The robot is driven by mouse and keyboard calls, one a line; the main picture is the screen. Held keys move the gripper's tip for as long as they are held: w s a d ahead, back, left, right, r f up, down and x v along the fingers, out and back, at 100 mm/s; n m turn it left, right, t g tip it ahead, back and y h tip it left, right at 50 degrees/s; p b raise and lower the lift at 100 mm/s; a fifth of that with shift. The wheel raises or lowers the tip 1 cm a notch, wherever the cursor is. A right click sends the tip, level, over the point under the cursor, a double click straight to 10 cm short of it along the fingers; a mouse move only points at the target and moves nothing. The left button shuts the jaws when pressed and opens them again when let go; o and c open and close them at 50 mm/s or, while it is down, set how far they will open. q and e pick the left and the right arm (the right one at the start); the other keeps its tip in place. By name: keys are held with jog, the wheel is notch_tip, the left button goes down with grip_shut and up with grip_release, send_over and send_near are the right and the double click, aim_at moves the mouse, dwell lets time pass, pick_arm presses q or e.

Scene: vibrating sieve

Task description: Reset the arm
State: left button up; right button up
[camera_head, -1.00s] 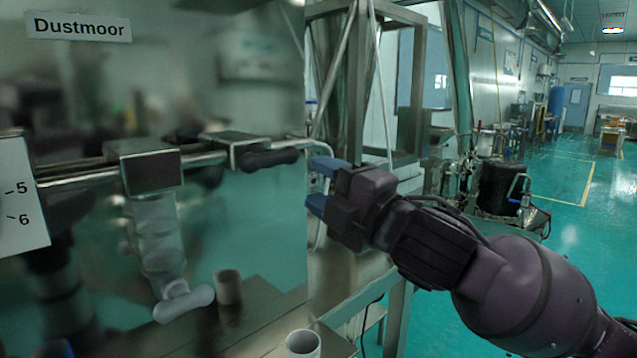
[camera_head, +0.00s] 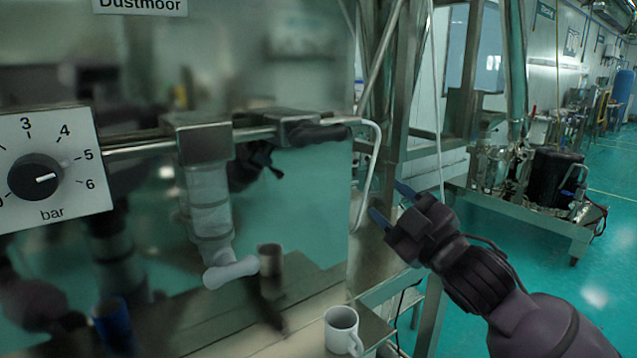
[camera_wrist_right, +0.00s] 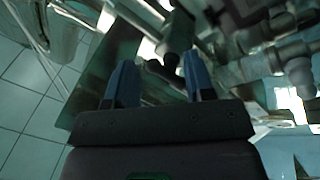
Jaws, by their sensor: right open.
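My right gripper (camera_head: 391,204) is in the head view, right of the reflective machine panel and clear of it. Its blue fingertips are apart, and nothing is seen between them. In the right wrist view the two blue fingers (camera_wrist_right: 158,84) are also spread, with blurred metal fittings beyond them. My right arm reaches in from the lower right. My left gripper is not directly in view; dark shapes on the glossy panel look like reflections.
A pressure dial (camera_head: 35,178) is at the left. A clear cylinder (camera_head: 209,200) with a pale handle (camera_head: 231,271) hangs from a metal rail. A white mug (camera_head: 342,331) stands on the ledge below. A metal frame (camera_head: 427,120) rises behind my gripper. Open green floor (camera_head: 608,240) lies right.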

jog(key=s+d+f+m+h, duration=0.2)
jog(key=d+f+m+h, duration=0.15)
jog(key=f, duration=0.55)
jog(key=s+d+f+m+g+h, duration=0.15)
jog(key=d+f+m, duration=0.25)
jog(key=f, duration=0.6)
jog(key=s+d+f+m+h, duration=0.2)
jog(key=d+f+m+h, duration=0.1)
jog(key=f, duration=0.6)
jog(key=s+d+f+m+g+h, duration=0.1)
jog(key=s+d+f+m+g, duration=0.1)
jog(key=s+f, duration=0.7)
jog(key=s+d+f+m+g+h, duration=0.2)
jog(key=s+d+f, duration=0.1)
jog(key=s+f, duration=0.6)
jog(key=shift+s+d+f, duration=0.2)
jog(key=shift+s+f, duration=0.15)
jog(key=shift+s, duration=0.6)
jog(key=shift+m+g, duration=0.25)
